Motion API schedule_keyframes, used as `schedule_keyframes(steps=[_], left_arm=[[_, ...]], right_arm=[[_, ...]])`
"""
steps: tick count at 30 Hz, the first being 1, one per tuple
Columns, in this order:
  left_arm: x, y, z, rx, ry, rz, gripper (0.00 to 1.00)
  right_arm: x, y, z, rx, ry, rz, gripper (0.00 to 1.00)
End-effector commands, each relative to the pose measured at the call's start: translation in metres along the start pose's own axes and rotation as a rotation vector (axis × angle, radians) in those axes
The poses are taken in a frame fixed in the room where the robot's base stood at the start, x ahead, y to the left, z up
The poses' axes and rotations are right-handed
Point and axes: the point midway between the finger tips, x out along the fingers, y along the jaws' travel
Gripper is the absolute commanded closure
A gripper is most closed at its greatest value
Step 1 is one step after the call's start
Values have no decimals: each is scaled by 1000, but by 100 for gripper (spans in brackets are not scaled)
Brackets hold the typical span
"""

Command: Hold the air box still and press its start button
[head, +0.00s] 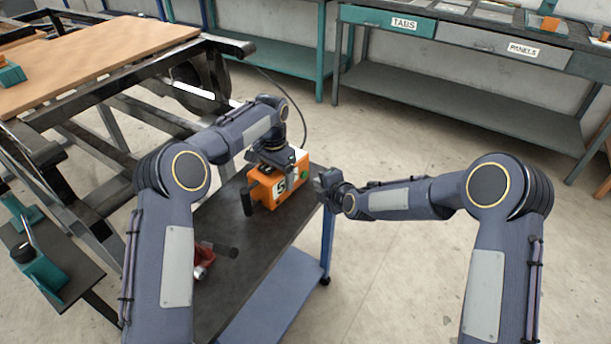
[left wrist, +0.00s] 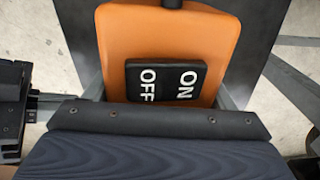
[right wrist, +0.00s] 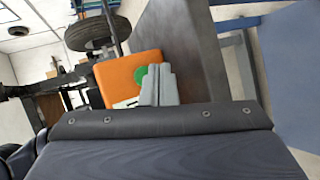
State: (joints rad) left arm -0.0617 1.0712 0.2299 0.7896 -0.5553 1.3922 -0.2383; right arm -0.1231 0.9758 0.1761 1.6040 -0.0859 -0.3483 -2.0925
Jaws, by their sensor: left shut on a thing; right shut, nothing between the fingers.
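The orange air box (head: 264,186) stands on the dark cart top, with a white panel marked 5 on its side. My left gripper (head: 277,160) is shut on the top of the box. In the left wrist view the box (left wrist: 170,35) fills the middle, with a black ON/OFF switch (left wrist: 165,82) on it. A round green button (right wrist: 140,74) shows on the box in the right wrist view. My right gripper (head: 322,187) is shut and empty, right of the box. Its fingers (right wrist: 160,85) partly cover the button's side of the box; I cannot tell whether they touch it.
The cart top (head: 262,240) carries a red and black tool (head: 203,262) nearer me. A metal frame (head: 90,130) with a wooden board (head: 100,60) stands at the left. A bench with drawers (head: 470,95) stands at the back right. The floor to the right is clear.

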Motion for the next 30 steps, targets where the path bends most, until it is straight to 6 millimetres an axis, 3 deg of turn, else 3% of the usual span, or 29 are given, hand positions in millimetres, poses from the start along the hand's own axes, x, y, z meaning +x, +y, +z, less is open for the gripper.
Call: schedule_keyframes(steps=[7, 30], left_arm=[[-1, 0, 0, 0, 2, -1, 55], [-1, 0, 0, 0, 2, -1, 55]], right_arm=[[9, 5, -5, 0, 0, 0, 100], [9, 5, -5, 0, 0, 0, 100]])
